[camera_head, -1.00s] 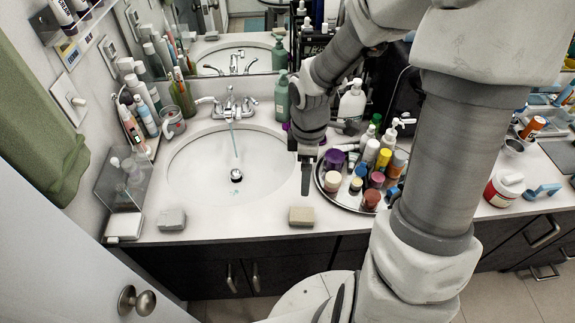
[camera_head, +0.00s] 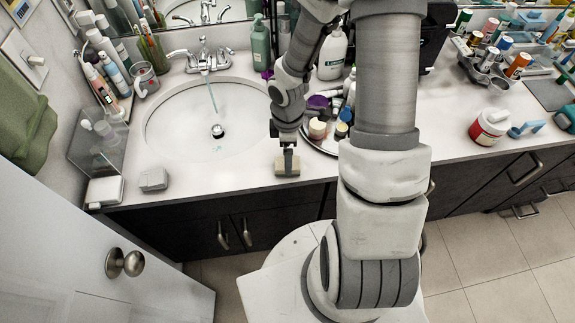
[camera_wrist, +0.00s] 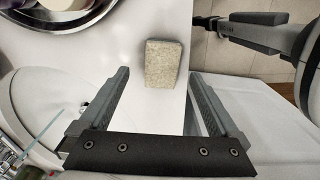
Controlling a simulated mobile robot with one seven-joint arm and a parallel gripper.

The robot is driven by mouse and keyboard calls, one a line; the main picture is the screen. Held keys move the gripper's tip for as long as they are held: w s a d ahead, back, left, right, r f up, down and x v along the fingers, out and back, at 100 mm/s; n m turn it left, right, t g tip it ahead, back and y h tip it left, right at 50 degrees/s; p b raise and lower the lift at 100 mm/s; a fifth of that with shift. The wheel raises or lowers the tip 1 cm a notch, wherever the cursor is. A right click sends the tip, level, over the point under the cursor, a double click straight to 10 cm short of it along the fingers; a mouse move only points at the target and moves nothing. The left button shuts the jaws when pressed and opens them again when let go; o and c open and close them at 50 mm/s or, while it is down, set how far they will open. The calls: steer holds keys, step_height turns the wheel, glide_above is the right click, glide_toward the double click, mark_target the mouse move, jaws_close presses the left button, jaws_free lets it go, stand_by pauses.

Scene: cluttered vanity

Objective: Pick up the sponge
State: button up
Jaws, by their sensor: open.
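The sponge, a small beige block (camera_head: 280,168), lies on the counter near its front edge. My gripper (camera_head: 288,160) is directly above it in the head view and covers part of it. In the wrist view the sponge (camera_wrist: 163,58) shows whole, its lower part between the tips of my open gripper (camera_wrist: 159,72). No finger visibly touches it. I cannot tell the exact height of the fingertips over it.
A grey block (camera_head: 154,179) sits on the counter to the left, below the sink (camera_head: 185,125). A round tray (camera_wrist: 90,18) of bottles and jars stands close to the sponge. The faucet (camera_head: 204,62) is running. A white door (camera_head: 60,235) stands at the lower left.

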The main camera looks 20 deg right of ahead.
step_height(320, 180, down, 4)
steer(key=shift+s+a+r+b, duration=0.1)
steer(key=shift+b, duration=0.2)
steer(key=c, duration=1.4)
steer(key=shift+r, duration=0.1)
step_height(320, 180, up, 4)
steer(key=shift+r+p, duration=0.2)
steer(key=shift+p, duration=0.45)
steer(key=s+d+r+p, duration=0.1)
steer(key=s+d+r, duration=0.1)
steer(key=d, duration=0.1)
steer(key=s+d+r+p, duration=0.1)
steer(key=s+d+r, duration=0.1)
steer(key=d, duration=0.1)
steer(key=s+d+r+p, duration=0.1)
steer(key=s+d+r, duration=0.1)
steer(key=d, duration=0.1)
steer(key=shift+s+d+r, duration=0.2)
steer(key=shift+s+d, duration=0.1)
